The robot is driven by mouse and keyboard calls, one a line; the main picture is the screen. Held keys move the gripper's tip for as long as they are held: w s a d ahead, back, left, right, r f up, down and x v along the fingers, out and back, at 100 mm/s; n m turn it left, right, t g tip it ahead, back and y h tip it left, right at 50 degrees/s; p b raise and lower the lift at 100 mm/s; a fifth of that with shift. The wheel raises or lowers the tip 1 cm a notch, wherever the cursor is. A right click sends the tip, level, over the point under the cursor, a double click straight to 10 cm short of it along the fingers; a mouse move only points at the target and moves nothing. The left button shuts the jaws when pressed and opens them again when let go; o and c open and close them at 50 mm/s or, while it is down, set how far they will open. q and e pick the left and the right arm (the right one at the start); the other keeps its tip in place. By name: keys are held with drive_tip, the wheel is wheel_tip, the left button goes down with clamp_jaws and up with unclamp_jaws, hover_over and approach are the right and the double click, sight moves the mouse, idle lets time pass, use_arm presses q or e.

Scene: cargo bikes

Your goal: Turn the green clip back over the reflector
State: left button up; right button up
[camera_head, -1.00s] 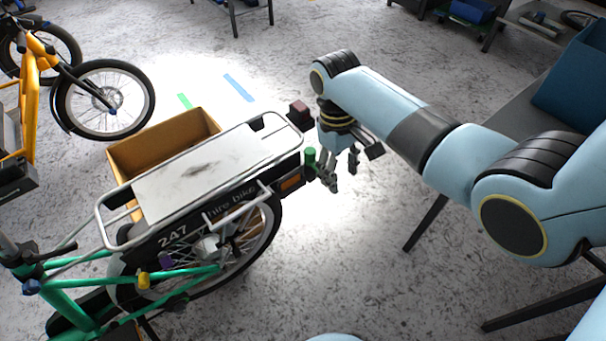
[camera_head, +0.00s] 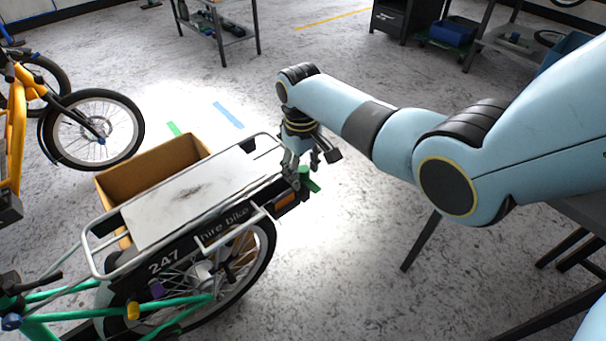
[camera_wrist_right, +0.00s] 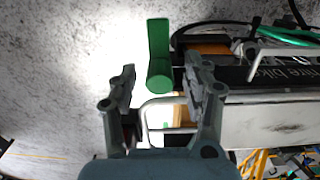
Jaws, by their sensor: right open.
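The bike's rear rack (camera_head: 190,190) ends near my right gripper. The orange reflector (camera_head: 287,202) sits at the rack's rear corner and is uncovered. It also shows in the right wrist view (camera_wrist_right: 207,48). The green clip (camera_head: 312,182) sticks out beside the reflector, pointing away from the bike. In the right wrist view the clip (camera_wrist_right: 159,50) is a long arm with a round end, just beyond my fingertips. My right gripper (camera_head: 302,166) is open, its fingers spread to either side of the clip's round end in the wrist view. No contact is clear. My left gripper is not in view.
A cardboard box (camera_head: 150,165) stands behind the rack. A yellow bike (camera_head: 20,120) is at the far left. A workbench (camera_head: 215,22) stands at the back. The floor right of the rack's end is clear.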

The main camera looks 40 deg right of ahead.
drive_tip(key=shift+f, duration=0.35)
clamp_jaws()
